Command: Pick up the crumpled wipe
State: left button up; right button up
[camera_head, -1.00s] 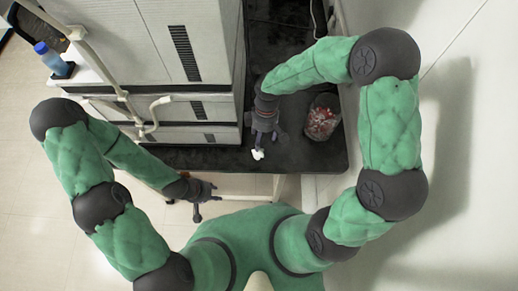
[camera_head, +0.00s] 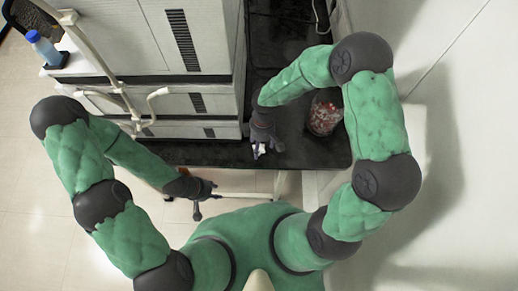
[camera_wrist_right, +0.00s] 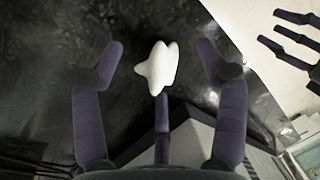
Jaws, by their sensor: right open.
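The crumpled wipe (camera_head: 261,149) is a small white lump on the black bench top, near its front edge. My right gripper (camera_head: 266,145) is over it in the head view and partly covers it. In the right wrist view the wipe (camera_wrist_right: 158,68) lies between the spread fingers of my right gripper (camera_wrist_right: 157,62), with a gap on both sides. My left gripper (camera_head: 208,190) is empty, in front of the bench and to the left of the wipe. Its spread fingers also show at the upper right of the right wrist view (camera_wrist_right: 295,40).
A clear jar with red and white contents (camera_head: 325,112) stands on the bench right of my right gripper. Large white cabinets (camera_head: 185,45) with dark vents stand to the left. A blue bottle (camera_head: 45,48) is at the far upper left. A white wall closes the right side.

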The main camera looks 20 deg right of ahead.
jog(key=shift+s+f, duration=0.1)
jog(key=shift+f, duration=0.5)
jog(key=c, duration=0.8)
jog(key=shift+r, duration=0.15)
